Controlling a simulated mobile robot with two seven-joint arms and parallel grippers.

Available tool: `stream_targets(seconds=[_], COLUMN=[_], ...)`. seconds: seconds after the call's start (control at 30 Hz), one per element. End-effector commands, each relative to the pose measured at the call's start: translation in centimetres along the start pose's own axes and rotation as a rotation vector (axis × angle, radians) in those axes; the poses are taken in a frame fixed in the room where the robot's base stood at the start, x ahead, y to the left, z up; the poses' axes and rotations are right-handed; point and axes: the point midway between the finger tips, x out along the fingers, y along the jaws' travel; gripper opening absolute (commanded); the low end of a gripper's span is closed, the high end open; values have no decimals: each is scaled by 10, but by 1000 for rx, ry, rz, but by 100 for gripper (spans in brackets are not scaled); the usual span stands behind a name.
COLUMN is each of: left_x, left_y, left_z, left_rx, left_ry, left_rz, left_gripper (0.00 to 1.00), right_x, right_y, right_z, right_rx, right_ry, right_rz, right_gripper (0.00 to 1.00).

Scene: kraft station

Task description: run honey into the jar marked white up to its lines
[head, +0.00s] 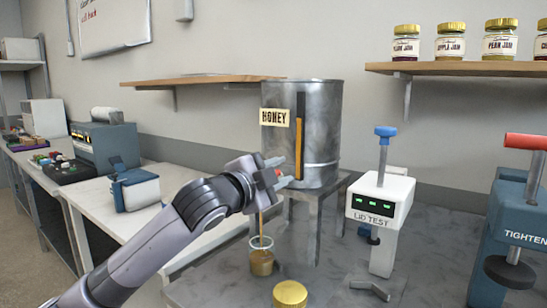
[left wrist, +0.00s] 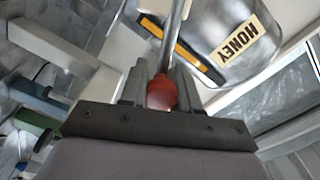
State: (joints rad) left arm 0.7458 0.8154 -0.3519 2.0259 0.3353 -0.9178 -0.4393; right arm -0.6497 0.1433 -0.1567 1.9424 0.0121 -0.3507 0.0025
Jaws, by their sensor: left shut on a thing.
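A grey metal tank labelled HONEY (head: 323,128) stands on a stand, with an upright amber sight strip on its front. My left gripper (head: 277,171) is at its tap, shut on the red tap knob (left wrist: 161,93); little of the knob shows in the head view. A thin amber stream of honey (head: 261,222) runs down from the tap into an open glass jar (head: 261,260) below. The jar stands upright and holds amber honey through much of its height. Its mark and lines are too small to read. My right gripper is not in view.
A gold lid (head: 290,292) is in front of the jar. A white LID TEST device (head: 381,205) and a blue TIGHTEN press (head: 522,220) stand to the right. A dark clamp-like piece (head: 370,288) lies on the grey worktop (head: 425,270). Several jam jars line the wooden shelf (head: 455,69).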

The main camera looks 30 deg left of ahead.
Motion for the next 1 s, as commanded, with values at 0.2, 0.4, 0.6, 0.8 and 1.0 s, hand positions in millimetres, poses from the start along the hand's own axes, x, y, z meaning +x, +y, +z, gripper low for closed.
stream_targets(seconds=[0.2, 0.4, 0.6, 0.8, 1.0], left_x=[0, 0, 0, 0, 0], left_y=[6, 9, 9, 9, 9], left_z=[0, 1, 1, 1, 1], left_rx=[81, 108, 110, 109, 108], left_ry=[-1, -1, -1, -1, -1], left_rz=[-1, -1, -1, -2, -1], left_gripper=[0, 0, 0, 44, 56], right_x=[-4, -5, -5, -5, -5], right_y=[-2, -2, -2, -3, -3], right_z=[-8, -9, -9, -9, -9], right_rx=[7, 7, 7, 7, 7], right_ry=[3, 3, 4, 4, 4], right_rz=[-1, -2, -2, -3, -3], right_gripper=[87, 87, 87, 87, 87])
